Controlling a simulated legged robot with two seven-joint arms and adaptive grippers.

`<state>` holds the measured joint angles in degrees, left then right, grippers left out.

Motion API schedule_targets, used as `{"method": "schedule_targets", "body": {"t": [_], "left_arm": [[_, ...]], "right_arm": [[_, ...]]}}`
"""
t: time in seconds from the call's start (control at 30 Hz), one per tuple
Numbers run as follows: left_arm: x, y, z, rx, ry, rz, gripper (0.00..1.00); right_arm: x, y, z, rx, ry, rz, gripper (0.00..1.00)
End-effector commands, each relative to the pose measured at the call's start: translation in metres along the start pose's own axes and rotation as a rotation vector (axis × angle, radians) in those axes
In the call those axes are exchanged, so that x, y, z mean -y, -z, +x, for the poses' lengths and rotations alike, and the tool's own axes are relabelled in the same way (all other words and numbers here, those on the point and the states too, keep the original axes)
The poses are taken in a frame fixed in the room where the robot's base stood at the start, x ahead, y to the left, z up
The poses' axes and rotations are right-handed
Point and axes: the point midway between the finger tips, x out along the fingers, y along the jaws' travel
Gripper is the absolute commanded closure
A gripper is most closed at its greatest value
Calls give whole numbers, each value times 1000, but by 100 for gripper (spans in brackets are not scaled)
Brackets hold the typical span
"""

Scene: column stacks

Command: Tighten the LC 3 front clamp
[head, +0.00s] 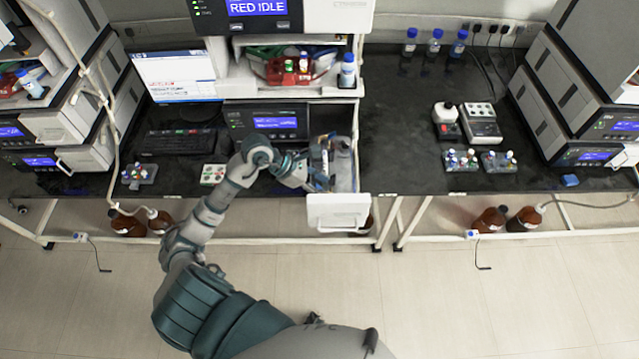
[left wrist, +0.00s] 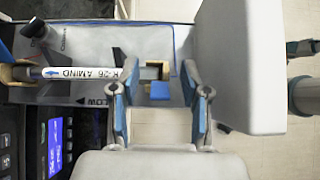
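In the left wrist view, a white column (left wrist: 75,73) with black lettering lies across a grey open drawer. Its right end sits at the front clamp (left wrist: 152,71), a tan and dark block with a blue piece (left wrist: 160,91) beside it. My left gripper (left wrist: 159,75) is open, one finger on each side of the clamp and blue piece; I cannot tell whether they touch. In the head view my left gripper (head: 318,178) is over the pulled-out drawer (head: 338,212) of the middle stack, partly hiding the column and clamp. My right gripper is not in view.
The drawer's white front panel stands close to my left gripper. The middle stack (head: 257,7) reads RED IDLE. A keyboard (head: 180,143) and small racks lie to the left. Bottles (head: 435,44), a white device (head: 481,124) and racks stand on the right bench, which has clear black surface between.

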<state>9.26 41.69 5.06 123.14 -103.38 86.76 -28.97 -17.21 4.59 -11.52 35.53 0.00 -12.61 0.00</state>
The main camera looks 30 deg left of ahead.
Motion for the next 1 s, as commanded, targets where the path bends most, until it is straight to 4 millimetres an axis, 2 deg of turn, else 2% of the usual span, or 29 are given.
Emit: {"method": "schedule_targets", "body": {"t": [0.23,0.7,0.83,1.0], "left_arm": [[-2,4,-9,-3,0,-3,54],[-2,0,-100,-5,-1,-1,54],[0,-1,-112,-5,0,0,54],[0,-2,-117,-4,2,0,54]], "right_arm": [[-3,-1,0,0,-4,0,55],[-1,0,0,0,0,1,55],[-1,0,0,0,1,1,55],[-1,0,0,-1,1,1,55]]}}
